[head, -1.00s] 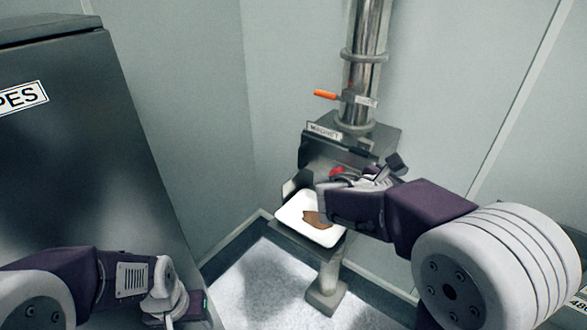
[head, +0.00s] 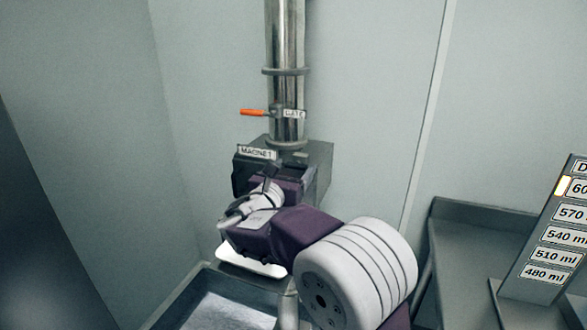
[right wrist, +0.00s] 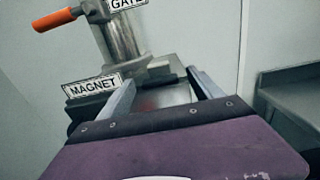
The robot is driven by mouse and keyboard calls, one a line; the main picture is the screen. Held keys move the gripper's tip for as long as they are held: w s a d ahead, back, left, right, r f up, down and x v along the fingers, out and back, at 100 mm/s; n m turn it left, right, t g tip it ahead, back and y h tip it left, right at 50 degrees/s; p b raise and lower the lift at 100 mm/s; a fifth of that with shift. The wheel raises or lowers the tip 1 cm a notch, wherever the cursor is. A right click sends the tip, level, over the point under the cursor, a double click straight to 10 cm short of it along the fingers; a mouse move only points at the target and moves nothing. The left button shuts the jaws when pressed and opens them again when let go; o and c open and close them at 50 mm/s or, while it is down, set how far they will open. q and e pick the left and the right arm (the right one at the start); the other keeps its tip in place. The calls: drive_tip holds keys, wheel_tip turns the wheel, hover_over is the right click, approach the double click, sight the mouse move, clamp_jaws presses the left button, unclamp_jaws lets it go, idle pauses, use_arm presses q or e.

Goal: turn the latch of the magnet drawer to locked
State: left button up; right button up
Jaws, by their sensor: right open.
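The magnet drawer's dark metal housing (head: 318,165) is on the steel pipe and carries a MAGNET label (head: 257,152). My right gripper (head: 268,185) is in front of the housing in the head view and covers most of the drawer front. In the right wrist view its two fingers (right wrist: 160,82) are apart, with the housing (right wrist: 165,93) beyond them and nothing held between. A faint red patch (right wrist: 150,104) shows low between the fingers; I cannot tell whether it is the latch. The latch's position cannot be made out. My left gripper is out of view.
An orange gate handle (head: 253,112) sticks out left from the pipe (head: 287,50) above the housing. A white tray (head: 250,268) is below my right gripper. A grey bench (head: 480,235) and a rack with volume labels (head: 556,235) stand at the right.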

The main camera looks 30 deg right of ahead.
drive_tip(key=shift+w+d, duration=0.15)
drive_tip(key=shift+w, duration=0.15)
drive_tip(key=shift+s, duration=0.1)
drive_tip(key=shift+c, duration=0.3)
